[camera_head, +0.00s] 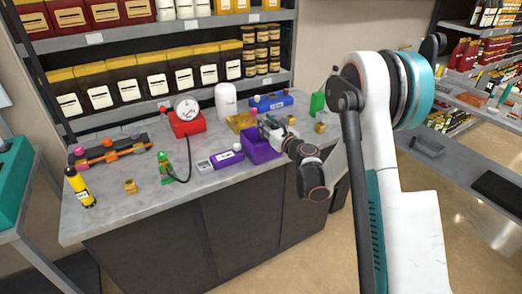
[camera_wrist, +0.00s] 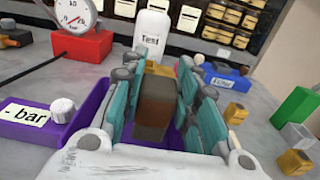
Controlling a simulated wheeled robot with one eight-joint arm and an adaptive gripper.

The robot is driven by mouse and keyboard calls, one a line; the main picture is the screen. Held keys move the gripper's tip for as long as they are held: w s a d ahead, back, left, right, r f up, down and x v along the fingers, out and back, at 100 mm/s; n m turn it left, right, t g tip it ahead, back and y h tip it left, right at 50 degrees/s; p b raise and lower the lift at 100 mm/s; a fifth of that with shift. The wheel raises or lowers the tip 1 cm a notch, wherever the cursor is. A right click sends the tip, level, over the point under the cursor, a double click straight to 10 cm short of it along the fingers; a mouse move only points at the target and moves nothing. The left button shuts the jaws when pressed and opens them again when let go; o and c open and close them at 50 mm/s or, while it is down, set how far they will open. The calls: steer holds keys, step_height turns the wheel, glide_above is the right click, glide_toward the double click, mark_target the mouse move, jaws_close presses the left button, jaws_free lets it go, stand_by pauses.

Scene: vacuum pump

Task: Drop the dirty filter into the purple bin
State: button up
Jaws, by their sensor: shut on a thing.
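The dirty filter (camera_wrist: 156,105) is a brown block with a darker front face, seen in the wrist view between the teal finger pads. My gripper (camera_wrist: 160,90) is shut on it. The purple bin (camera_head: 262,147) is an open box on the grey counter. The exact height is hard to tell. In the head view my gripper (camera_head: 270,130) is at the bin, and the filter cannot be made out there.
A purple tray labelled "- bar" (camera_wrist: 35,120) stands left of the bin. Small yellow-brown blocks (camera_wrist: 236,112) lie to the right.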

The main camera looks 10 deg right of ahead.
steer(key=shift+f, duration=0.3)
steer(key=o, duration=1.1)
steer(key=shift+o, duration=0.2)
steer(key=shift+s, duration=0.1)
steer(key=v, duration=1.1)
steer(key=shift+s, duration=0.35)
steer(key=shift+d+r, duration=0.1)
steer(key=shift+d, duration=0.05)
